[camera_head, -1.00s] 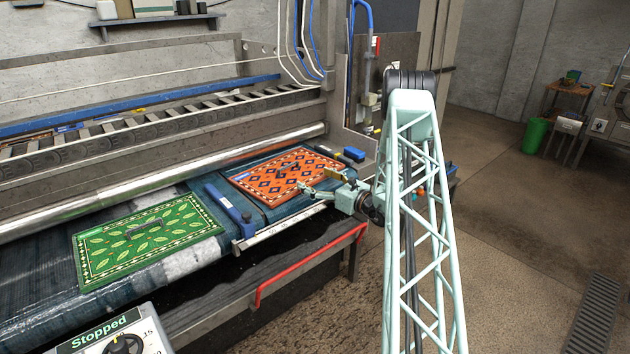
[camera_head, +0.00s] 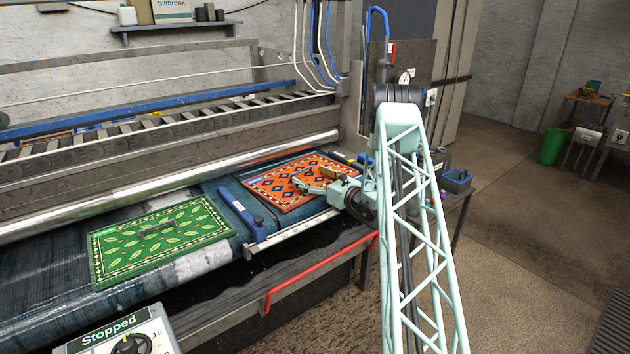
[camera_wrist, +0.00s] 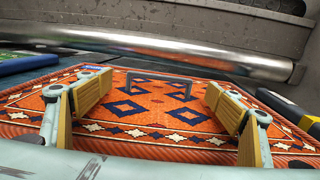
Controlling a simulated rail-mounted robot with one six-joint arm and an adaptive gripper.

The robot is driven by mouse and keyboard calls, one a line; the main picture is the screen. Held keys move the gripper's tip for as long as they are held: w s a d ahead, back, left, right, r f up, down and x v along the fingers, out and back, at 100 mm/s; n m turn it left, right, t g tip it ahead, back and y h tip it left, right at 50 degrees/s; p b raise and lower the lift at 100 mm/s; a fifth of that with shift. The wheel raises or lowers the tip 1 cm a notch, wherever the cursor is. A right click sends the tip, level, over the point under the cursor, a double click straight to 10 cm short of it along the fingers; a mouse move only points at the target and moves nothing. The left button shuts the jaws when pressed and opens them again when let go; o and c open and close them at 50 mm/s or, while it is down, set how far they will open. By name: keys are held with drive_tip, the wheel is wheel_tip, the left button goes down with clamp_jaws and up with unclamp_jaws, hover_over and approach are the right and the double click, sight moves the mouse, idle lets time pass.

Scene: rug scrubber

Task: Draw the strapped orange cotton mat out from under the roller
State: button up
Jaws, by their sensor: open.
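The orange mat (camera_head: 285,185) with dark blue diamonds and a patterned border lies flat on the dark bed, close in front of the shiny roller (camera_head: 200,178). In the wrist view the mat (camera_wrist: 150,122) reaches toward the roller (camera_wrist: 190,55); I cannot tell whether its far edge is beneath it. A grey strap (camera_wrist: 160,76) stands up like a low handle from the mat. My gripper (camera_head: 317,180) is over the mat's right part. In the wrist view my gripper (camera_wrist: 158,90) is open and empty, its yellow-padded fingers either side of the strap, which looks farther off.
A green leaf-patterned mat (camera_head: 160,240) with its own grey strap lies to the left. A blue-ended bar (camera_head: 242,212) separates the mats. A red rail (camera_head: 320,272) runs along the front edge. The control box (camera_head: 120,335) reads "Stopped". Open floor lies at right.

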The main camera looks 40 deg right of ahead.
sight(302, 175)
drive_tip(key=shift+w, duration=1.35)
drive_tip(key=shift+c, duration=0.7)
drive_tip(key=c, duration=1)
